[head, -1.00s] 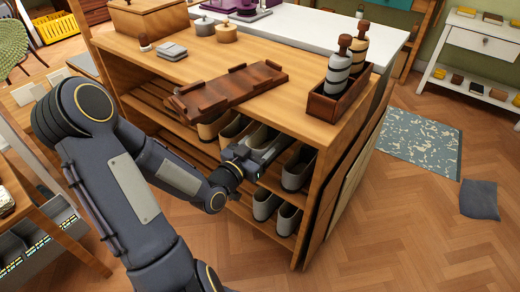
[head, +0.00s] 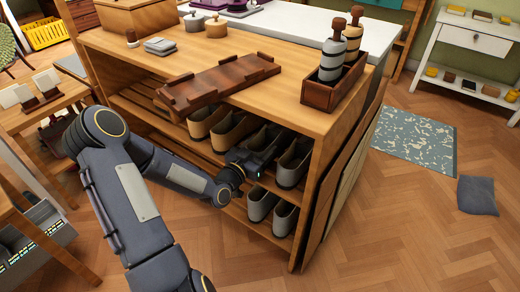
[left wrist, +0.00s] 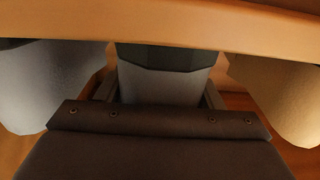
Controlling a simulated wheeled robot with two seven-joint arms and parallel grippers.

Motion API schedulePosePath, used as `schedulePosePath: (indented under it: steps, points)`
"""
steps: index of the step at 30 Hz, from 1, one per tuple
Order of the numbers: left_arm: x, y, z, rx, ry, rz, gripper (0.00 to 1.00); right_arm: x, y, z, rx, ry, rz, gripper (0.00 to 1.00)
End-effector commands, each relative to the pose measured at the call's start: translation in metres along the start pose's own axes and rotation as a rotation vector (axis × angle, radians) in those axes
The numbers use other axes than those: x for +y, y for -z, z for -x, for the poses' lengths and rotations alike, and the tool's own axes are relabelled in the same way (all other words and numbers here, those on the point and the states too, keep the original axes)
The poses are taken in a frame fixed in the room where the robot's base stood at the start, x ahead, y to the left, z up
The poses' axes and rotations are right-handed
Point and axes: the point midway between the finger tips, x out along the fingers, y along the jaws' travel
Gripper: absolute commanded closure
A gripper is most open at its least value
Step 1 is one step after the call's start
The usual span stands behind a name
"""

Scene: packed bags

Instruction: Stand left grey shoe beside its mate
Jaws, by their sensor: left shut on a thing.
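My left gripper (head: 256,163) is at the open front of the upper shoe shelf, shut on a grey shoe. In the left wrist view the held grey shoe (left wrist: 165,85) sits between the fingers, its dark opening towards the top of the picture. In the head view the gripper and shade hide much of the held shoe. Another grey shoe (head: 292,166) stands just right of the gripper and also shows in the left wrist view (left wrist: 45,85). A tan shoe (head: 231,131) is on the other side. My right gripper is not in view.
A second tan shoe (head: 206,121) stands further left on the upper shelf. A grey pair (head: 272,208) stands on the lower shelf. The wooden top (head: 240,105) overhangs the shoes and carries a brown rack (head: 222,84) and a bottle box (head: 335,88).

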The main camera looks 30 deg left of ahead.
Motion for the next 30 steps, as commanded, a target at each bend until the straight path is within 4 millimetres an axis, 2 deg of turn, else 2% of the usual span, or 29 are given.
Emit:
schedulePosePath:
  steps: [5,6,11,22,26,30]
  points:
    - [0.000,-0.002,0.000,0.003,-0.001,0.000,0.76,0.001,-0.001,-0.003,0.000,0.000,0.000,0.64]
    - [0.000,-0.003,0.000,0.000,-0.001,0.000,0.38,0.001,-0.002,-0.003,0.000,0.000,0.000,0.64]
    - [0.000,-0.002,0.000,-0.001,0.000,0.001,0.18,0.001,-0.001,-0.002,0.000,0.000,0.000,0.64]
    - [0.000,0.002,0.002,-0.002,0.000,0.001,0.18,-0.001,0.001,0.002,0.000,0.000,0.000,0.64]
    - [-0.001,0.001,0.022,-0.005,0.001,0.000,0.18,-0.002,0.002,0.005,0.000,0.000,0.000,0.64]
    - [-0.001,0.001,0.053,-0.006,0.003,0.001,0.18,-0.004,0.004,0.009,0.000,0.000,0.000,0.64]
